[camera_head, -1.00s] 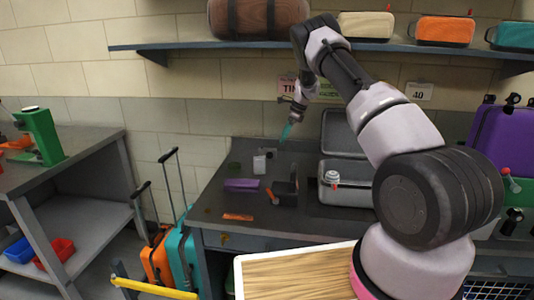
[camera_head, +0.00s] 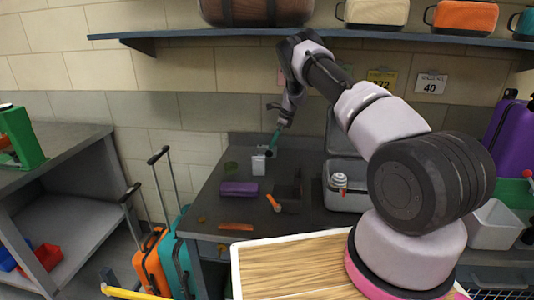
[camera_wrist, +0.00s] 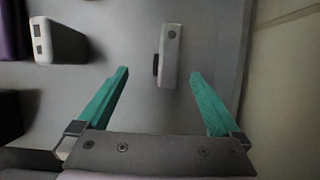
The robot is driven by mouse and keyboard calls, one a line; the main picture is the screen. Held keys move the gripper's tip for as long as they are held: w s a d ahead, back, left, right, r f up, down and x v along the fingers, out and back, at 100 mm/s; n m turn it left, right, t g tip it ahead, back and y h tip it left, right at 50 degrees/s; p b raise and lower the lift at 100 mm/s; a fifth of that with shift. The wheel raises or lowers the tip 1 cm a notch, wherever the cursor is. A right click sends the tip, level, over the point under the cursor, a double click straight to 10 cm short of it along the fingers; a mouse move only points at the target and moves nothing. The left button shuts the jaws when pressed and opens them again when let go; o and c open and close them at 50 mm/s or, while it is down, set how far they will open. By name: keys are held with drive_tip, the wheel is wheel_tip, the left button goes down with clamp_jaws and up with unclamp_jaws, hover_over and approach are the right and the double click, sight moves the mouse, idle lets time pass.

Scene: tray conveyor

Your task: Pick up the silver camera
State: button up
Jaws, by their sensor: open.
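The silver camera (camera_wrist: 171,55) shows in the wrist view as a slim, pale grey body with a small dark part on its left side. My gripper (camera_wrist: 160,73) is open, with one teal finger on each side of the camera's near end; neither finger seems to touch it. In the head view my gripper (camera_head: 274,141) points down over the back of the dark workbench (camera_head: 215,205). There the camera is small and hard to tell apart from a white block (camera_head: 258,165) near the fingertips.
The white block also shows left of the camera in the wrist view (camera_wrist: 60,42). A purple item (camera_head: 239,188), an orange-handled tool (camera_head: 272,202) and an open grey case (camera_head: 346,200) lie on the bench. The wall stands close behind.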

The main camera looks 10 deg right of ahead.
sight(266, 153)
drive_tip(key=x, duration=0.5)
drive_tip(key=shift+a+f, duration=0.2)
drive_tip(key=shift+f, duration=0.1)
drive_tip(key=c, duration=1.5)
